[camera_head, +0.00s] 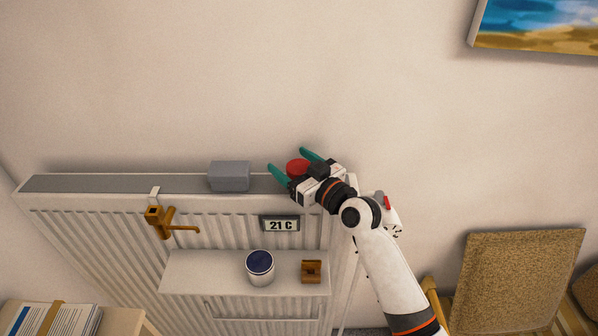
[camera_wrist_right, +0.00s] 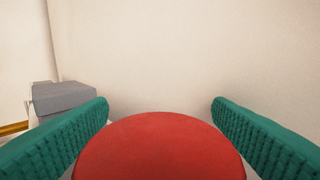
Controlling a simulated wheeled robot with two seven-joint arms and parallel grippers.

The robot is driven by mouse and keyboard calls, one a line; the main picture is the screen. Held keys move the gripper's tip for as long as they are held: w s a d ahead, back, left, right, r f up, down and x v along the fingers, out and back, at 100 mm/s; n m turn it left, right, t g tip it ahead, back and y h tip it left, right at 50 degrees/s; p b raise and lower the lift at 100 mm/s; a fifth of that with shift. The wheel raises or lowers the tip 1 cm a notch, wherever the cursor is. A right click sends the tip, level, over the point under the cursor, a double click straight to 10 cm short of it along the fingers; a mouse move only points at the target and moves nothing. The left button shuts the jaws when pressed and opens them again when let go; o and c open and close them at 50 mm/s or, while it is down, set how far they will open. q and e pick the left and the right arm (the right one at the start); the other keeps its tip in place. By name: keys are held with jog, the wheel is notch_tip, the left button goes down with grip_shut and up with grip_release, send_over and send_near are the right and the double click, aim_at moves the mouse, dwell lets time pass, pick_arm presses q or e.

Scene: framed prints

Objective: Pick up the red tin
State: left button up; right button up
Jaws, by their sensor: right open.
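The red tin (camera_head: 297,167) stands on the top of the white radiator, near its right end. My right gripper (camera_head: 290,160) is there with its two green fingers open, one on each side of the tin. In the right wrist view the tin's round red top (camera_wrist_right: 160,148) fills the lower middle, between the spread fingers (camera_wrist_right: 160,115). The lower part of the tin is hidden. My left gripper is in neither view.
A grey block (camera_head: 229,176) sits on the radiator (camera_head: 90,184) left of the tin. Below are a brass tap (camera_head: 160,222), a 21 C display (camera_head: 281,224), and a shelf (camera_head: 205,275) with a blue-topped white can (camera_head: 260,267) and a small brown block (camera_head: 311,271). The wall rises close behind.

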jog(key=c, duration=1.2)
jog(key=shift+o, duration=0.2)
jog(key=shift+r, duration=0.1)
